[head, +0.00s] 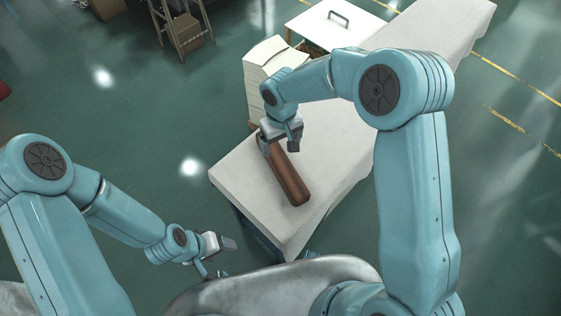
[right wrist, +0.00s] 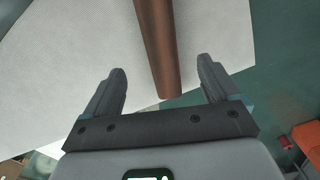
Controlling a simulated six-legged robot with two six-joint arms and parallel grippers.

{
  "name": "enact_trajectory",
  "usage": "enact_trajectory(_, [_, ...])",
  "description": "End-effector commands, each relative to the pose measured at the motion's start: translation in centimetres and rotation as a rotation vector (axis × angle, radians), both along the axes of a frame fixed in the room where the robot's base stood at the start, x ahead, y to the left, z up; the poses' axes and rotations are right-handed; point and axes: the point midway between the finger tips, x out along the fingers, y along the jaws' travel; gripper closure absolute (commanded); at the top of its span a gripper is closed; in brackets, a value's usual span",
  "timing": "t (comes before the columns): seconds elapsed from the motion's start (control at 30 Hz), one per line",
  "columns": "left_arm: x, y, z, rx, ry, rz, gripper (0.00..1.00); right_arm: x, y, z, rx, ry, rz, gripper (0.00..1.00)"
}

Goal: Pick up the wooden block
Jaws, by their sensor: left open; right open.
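The wooden block (head: 287,178) is a long brown bar lying on the white-covered table (head: 245,190). My right gripper (head: 278,146) is over the block's far end, with its fingers apart on either side of the bar. In the right wrist view, the block (right wrist: 158,45) runs in from the top and its end lies between the open fingers of my right gripper (right wrist: 162,72), touching neither. The height of the fingers over the block is hard to tell. My left gripper (head: 219,256) is open and empty, low beside the table's near left edge.
A white stack (head: 268,64) stands behind the right gripper, close to the table's left edge. The table around the block is bare.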

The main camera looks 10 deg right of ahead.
Motion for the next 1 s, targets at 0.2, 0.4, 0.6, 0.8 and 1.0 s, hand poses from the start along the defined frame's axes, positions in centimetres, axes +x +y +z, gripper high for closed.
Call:
enact_trajectory(0.2, [0.0, 0.0, 0.1, 0.0, 0.0, 0.0, 0.32, -0.2, -0.1, -4.9, 0.0, 0.003, 0.0, 0.11])
enact_trajectory(0.4, [0.0, 0.0, 0.1, 0.0, 0.0, 0.0, 0.32, 0.0, -0.2, -6.8, 0.001, -0.001, -0.001, 0.11])
enact_trajectory(0.6, [0.0, 0.0, 0.7, 0.0, 0.0, 0.0, 0.32, 0.0, -0.2, -9.4, 0.0, 0.004, -0.001, 0.11])
enact_trajectory(0.8, [0.0, 0.0, 0.8, 0.0, 0.0, 0.0, 0.32, 0.2, -0.1, -11.8, 0.001, 0.0, -0.001, 0.11])
enact_trajectory(1.0, [0.0, 0.0, 0.8, 0.0, 0.0, 0.0, 0.32, 0.2, -0.1, -12.0, 0.001, -0.002, -0.001, 0.11])
